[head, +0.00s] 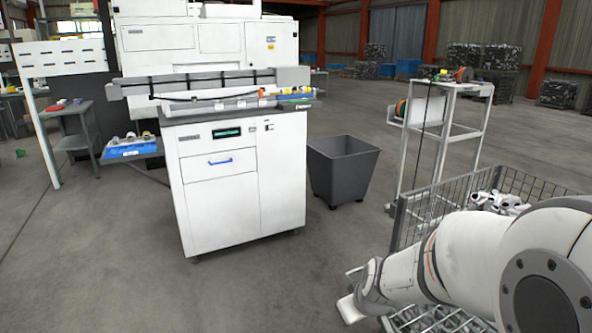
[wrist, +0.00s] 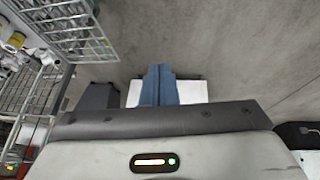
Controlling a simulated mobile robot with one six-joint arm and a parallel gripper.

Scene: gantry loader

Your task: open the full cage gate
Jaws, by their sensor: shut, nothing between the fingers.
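The wire cage (head: 424,212) stands at the right in the head view, with pale metal parts inside. My white arm crosses in front of it and hides most of its near side, so I cannot tell there how the gate stands. In the wrist view, a mesh panel (wrist: 68,27) with a small yellow mark is at the upper left, and more mesh (wrist: 40,92) lies below it. I cannot tell which panel is the gate. My gripper (wrist: 158,72) has its blue fingers shut together and empty, to the right of the mesh and apart from it in the picture.
A dark grey bin (head: 342,172) stands left of the cage. A white trolley (head: 441,88) with spools is behind the cage. A white machine cabinet (head: 222,190) stands at the left, with a blue tray (head: 130,150) beside it. The floor between cabinet and cage is clear in front.

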